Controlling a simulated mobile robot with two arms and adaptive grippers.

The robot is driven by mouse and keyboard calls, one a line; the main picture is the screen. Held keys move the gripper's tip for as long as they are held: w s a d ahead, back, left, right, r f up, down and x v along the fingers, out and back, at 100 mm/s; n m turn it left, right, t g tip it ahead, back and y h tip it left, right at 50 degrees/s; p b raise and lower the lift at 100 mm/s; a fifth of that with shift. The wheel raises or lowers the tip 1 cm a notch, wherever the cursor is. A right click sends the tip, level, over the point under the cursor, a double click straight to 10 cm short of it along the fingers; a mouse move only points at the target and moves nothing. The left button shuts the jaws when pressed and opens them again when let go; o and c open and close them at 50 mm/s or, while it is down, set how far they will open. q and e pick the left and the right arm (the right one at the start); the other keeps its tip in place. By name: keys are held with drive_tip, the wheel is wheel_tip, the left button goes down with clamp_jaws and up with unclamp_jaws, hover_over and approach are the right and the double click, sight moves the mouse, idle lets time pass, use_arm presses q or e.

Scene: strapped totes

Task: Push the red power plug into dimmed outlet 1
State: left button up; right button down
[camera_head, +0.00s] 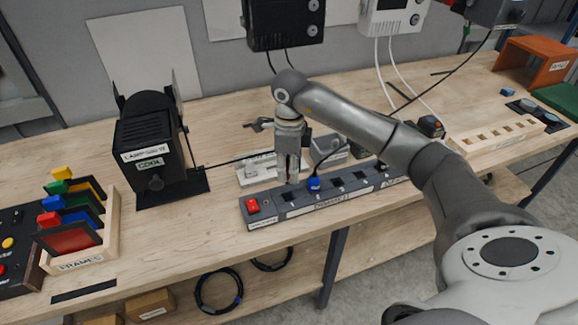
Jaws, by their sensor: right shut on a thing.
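The grey power strip (345,196) lies near the front edge of the workbench, with a label on its front that seems to read DIMMED 1. My right gripper (291,178) points down over the left part of the strip, just left of a blue plug (314,184) seated there. It is shut on the red power plug, which the fingers almost wholly hide. I cannot tell whether the plug touches the socket. A black cable (225,162) runs from the lamp toward the gripper. My left gripper is not in view.
A red switch (252,206) sits at the strip's left end. A black lamp housing (150,145) labelled COOL stands to the left. A white tray (252,170) lies behind the strip. A wooden frame rack (95,250) stands at far left. Bare bench lies between rack and strip.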

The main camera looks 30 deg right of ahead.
drive_tip(key=shift+f+b, duration=0.3)
drive_tip(key=shift+f, duration=0.25)
drive_tip(key=shift+f+b, duration=1.05)
drive_tip(key=shift+f, duration=0.7)
drive_tip(key=shift+f+b, duration=1.35)
drive_tip(key=shift+f, duration=0.4)
drive_tip(key=c, duration=1)
unclamp_jaws()
drive_tip(key=shift+c, duration=0.2)
drive_tip(key=shift+r, duration=0.2)
wheel_tip(320, 180, up, 12)
drive_tip(key=shift+f, duration=0.15)
